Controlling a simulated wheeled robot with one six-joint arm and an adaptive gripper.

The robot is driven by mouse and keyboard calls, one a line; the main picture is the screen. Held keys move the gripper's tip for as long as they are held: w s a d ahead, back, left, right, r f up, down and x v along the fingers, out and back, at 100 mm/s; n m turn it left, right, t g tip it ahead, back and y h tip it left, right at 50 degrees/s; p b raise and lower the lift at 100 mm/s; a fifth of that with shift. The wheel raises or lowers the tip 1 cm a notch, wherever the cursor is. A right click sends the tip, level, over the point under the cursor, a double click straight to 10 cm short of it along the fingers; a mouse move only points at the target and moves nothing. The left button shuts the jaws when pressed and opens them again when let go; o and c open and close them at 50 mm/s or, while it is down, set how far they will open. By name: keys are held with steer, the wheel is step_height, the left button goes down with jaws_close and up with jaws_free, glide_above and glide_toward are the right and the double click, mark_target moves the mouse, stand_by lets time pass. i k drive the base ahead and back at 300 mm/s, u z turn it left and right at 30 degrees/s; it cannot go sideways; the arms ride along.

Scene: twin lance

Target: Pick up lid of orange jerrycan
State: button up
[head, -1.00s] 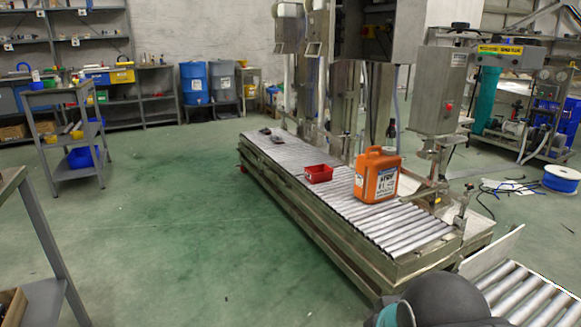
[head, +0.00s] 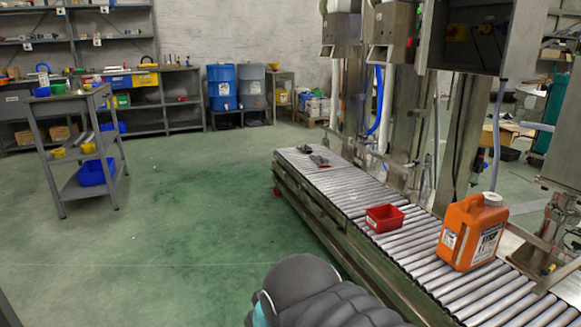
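The orange jerrycan (head: 468,236) stands upright on the roller conveyor (head: 345,194) at the right of the head view. It has a white label and a pale cap or opening (head: 492,199) on top; I cannot tell which from here. A red open bin (head: 384,218) sits on the rollers to its left. Some small dark items (head: 318,159) lie at the far end of the conveyor; they are too small to identify. Part of my dark arm shows at the bottom centre, left of the conveyor and apart from the jerrycan. My gripper does not show.
Metal filling machinery (head: 400,90) stands along the conveyor's far side. A grey cart (head: 80,150) with bins stands at the left. Blue (head: 222,87) and grey (head: 251,86) barrels stand at the back. The green floor left of the conveyor is clear.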

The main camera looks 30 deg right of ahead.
mark_target(493, 199)
steer(key=z, duration=0.05)
steer(key=i, duration=1.7)
steer(key=z, duration=1.3)
steer(key=i, duration=1.1)
steer(key=z, duration=1.25)
steer(key=i, duration=0.25)
steer(key=z, duration=0.05)
